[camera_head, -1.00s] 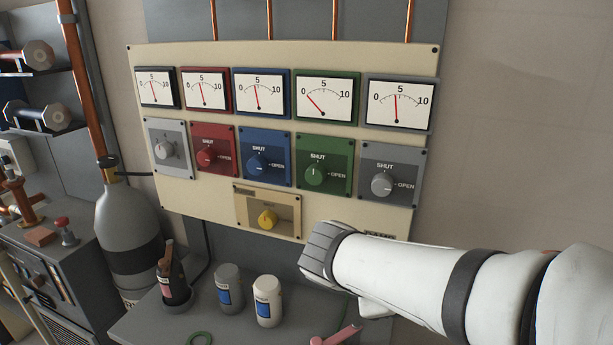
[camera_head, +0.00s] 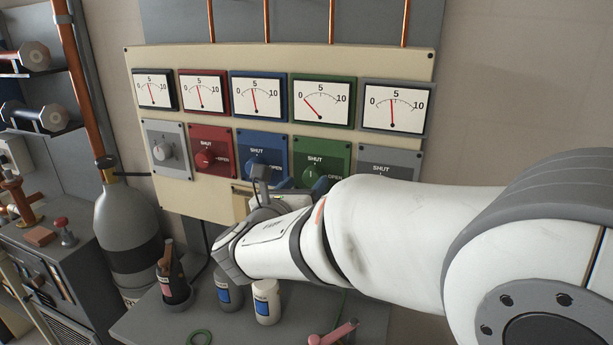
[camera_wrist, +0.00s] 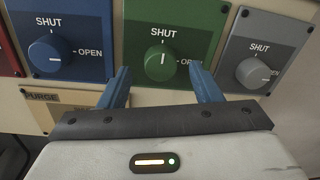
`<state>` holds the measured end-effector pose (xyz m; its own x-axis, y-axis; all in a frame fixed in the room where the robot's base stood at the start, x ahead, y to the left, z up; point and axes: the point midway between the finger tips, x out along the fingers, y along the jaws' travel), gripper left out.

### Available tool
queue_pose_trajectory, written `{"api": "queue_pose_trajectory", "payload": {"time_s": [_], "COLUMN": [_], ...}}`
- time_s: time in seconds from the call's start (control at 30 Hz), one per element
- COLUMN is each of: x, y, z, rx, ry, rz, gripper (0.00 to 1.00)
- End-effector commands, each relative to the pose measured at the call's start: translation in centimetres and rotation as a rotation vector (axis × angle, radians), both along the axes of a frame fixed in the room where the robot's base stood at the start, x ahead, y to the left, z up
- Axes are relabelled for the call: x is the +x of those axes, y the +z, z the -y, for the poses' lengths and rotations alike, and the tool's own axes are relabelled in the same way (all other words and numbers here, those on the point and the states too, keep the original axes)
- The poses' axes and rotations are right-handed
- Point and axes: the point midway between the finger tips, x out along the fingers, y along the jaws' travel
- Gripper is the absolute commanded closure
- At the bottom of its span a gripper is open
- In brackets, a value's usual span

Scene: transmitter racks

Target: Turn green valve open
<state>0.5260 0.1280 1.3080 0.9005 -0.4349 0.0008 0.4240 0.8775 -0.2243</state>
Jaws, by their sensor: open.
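The green valve knob (camera_wrist: 160,63) sits on its green plate, its white mark pointing up to SHUT, with OPEN to the right. In the head view the green valve (camera_head: 312,173) is partly covered by my arm, and the gauge above it (camera_head: 323,102) has its needle low, near 0. My gripper (camera_wrist: 164,82) is open and empty. Its two blue fingers stand left and right of the green knob, just below it in the wrist view, apart from it as far as I can tell.
The blue knob (camera_wrist: 50,54) is left of my left finger, and the grey knob (camera_wrist: 254,73) is right of my right finger. Bottles (camera_head: 266,300) stand on the bench under the panel.

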Motion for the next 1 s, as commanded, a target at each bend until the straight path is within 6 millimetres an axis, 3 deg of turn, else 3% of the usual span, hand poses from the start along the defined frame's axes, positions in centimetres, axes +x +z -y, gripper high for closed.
{"api": "queue_pose_trajectory", "payload": {"time_s": [0.2, 0.5, 1.0], "x": [1.9, 2.2, 2.1], "y": [0.1, 0.0, 0.0], "z": [0.9, 1.0, 1.0], "rx": [0.001, 0.002, 0.002], "ry": [-0.001, 0.001, 0.001], "rz": [0.001, 0.001, 0.001], "gripper": [0.42, 0.42, 0.82]}}
